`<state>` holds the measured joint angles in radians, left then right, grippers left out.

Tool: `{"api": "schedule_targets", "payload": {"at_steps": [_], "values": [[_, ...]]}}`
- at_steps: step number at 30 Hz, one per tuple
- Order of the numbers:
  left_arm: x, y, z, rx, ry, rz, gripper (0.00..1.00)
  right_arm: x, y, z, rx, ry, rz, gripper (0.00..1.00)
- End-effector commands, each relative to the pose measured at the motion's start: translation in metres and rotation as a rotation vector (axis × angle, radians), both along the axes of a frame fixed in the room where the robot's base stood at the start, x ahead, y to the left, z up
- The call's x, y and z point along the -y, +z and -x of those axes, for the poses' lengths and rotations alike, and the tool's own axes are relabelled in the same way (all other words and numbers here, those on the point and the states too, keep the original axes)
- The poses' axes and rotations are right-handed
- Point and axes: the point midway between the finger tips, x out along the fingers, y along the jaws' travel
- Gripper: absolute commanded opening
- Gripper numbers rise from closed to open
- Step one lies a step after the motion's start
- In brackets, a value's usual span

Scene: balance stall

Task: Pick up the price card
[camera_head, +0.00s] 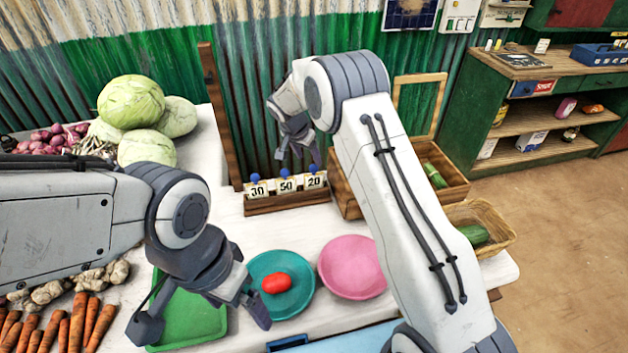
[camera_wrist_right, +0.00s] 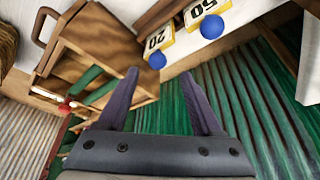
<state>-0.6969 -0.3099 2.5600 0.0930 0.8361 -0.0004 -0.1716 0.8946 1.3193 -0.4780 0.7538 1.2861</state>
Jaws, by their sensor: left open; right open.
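My right gripper (camera_head: 298,158) is open and empty, above and behind the rack. In the right wrist view its fingers (camera_wrist_right: 160,74) point towards the 20 card (camera_wrist_right: 158,38), whose blue ball lies just beyond the tips; the 50 card (camera_wrist_right: 200,10) is partly cut off. My left gripper (camera_head: 202,318) is open over the green tray (camera_head: 190,318), away from the cards.
A teal plate (camera_head: 300,300) with a red tomato (camera_head: 276,283) and a pink plate (camera_head: 352,267) lie in front of the rack. A wooden crate (camera_head: 345,190) stands right of it, with a basket (camera_head: 490,218) beyond. Cabbages (camera_head: 130,102) are at left; a wooden post (camera_head: 218,120) rises behind.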

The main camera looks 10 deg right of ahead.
Motion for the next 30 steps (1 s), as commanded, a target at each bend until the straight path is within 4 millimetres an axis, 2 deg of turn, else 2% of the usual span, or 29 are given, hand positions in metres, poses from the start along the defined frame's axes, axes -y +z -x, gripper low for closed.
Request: {"api": "schedule_targets", "payload": {"at_steps": [8,15,24,25,27,30], "values": [[0.000,0.011,0.000,0.000,0.000,0.000,0.92,0.010,-0.021,-0.006,-0.003,-0.001,0.000,0.67],[0.000,0.022,0.000,0.000,0.000,0.000,0.92,0.021,-0.052,-0.015,-0.002,0.002,-0.001,0.67],[0.000,0.022,0.000,0.000,0.000,0.000,0.92,0.022,-0.058,-0.016,0.001,0.003,-0.001,0.67],[0.000,0.022,0.000,0.000,0.000,0.000,0.92,0.022,-0.058,-0.016,0.000,0.003,-0.001,0.59],[0.000,0.022,0.000,0.000,0.000,0.000,0.92,0.022,-0.058,-0.016,-0.001,0.002,-0.001,0.32],[0.000,0.022,0.000,0.000,0.000,0.000,0.92,0.022,-0.057,-0.016,-0.001,0.002,-0.001,0.00]]}}
